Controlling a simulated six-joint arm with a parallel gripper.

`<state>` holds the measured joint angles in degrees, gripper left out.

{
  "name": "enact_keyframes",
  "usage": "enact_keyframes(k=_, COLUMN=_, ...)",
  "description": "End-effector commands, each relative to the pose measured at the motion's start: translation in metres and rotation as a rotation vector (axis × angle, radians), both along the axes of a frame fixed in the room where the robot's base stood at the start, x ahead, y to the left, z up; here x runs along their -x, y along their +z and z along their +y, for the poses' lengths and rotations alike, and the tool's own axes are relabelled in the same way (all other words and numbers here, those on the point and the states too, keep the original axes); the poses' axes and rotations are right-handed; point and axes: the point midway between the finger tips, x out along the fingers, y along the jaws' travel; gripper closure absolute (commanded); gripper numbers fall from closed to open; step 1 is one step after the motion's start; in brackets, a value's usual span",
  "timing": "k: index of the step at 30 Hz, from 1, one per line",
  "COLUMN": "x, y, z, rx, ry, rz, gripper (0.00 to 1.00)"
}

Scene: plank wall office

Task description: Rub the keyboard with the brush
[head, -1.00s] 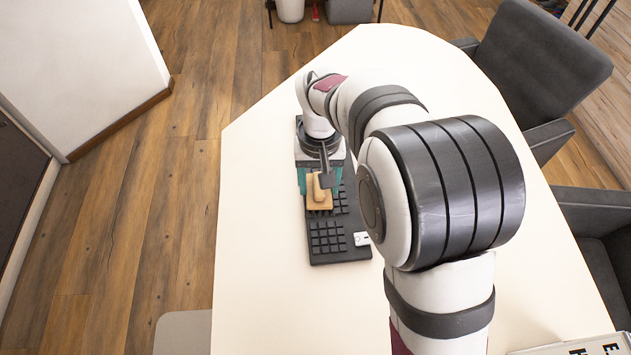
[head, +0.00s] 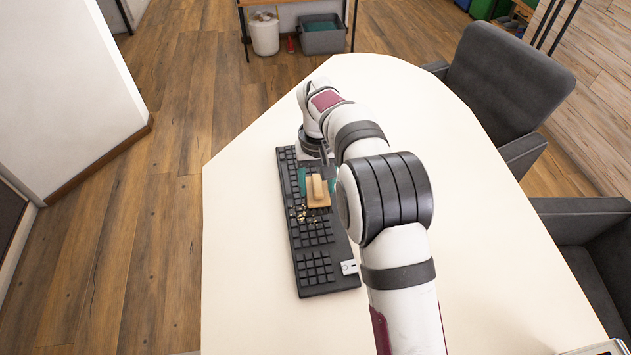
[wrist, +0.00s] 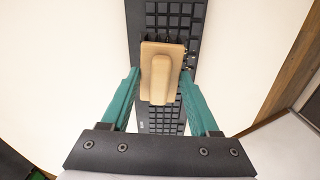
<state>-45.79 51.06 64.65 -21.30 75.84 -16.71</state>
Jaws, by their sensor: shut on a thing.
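The black keyboard (head: 315,268) lies lengthwise on the table, its far part hidden by my arm; it also shows in the wrist view (wrist: 164,119). The tan brush (head: 317,190) has a flat block with a raised handle. My gripper (head: 319,181) is shut on the brush, its teal fingers on either side of it in the wrist view (wrist: 159,80). The brush is over the middle of the keyboard, near its right edge in the head view. I cannot tell whether its bristles touch the keys. Yellowish crumbs (head: 301,212) lie on the keys just nearer than the brush.
A small white item (head: 349,267) sits at the keyboard's right edge. The white table (head: 480,240) is otherwise largely clear. Grey chairs (head: 506,85) stand along the right side. A bin (head: 264,34) and a grey tub (head: 321,36) are on the floor beyond.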

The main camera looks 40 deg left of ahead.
Motion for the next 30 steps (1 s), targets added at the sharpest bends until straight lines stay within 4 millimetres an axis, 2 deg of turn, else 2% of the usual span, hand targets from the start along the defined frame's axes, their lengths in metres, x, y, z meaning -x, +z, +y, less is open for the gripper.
enact_keyframes(k=17, x=0.0, y=-0.053, z=0.0, rx=0.001, ry=-0.001, rz=0.001, gripper=0.83)
enact_keyframes(k=19, x=0.001, y=-0.066, z=0.0, rx=0.001, ry=0.0, rz=0.002, gripper=0.83)
enact_keyframes(k=20, x=0.003, y=-0.064, z=0.003, rx=0.0, ry=0.001, rz=0.0, gripper=0.91)
enact_keyframes(k=30, x=0.026, y=-0.066, z=0.025, rx=0.001, ry=0.002, rz=0.001, gripper=0.91)
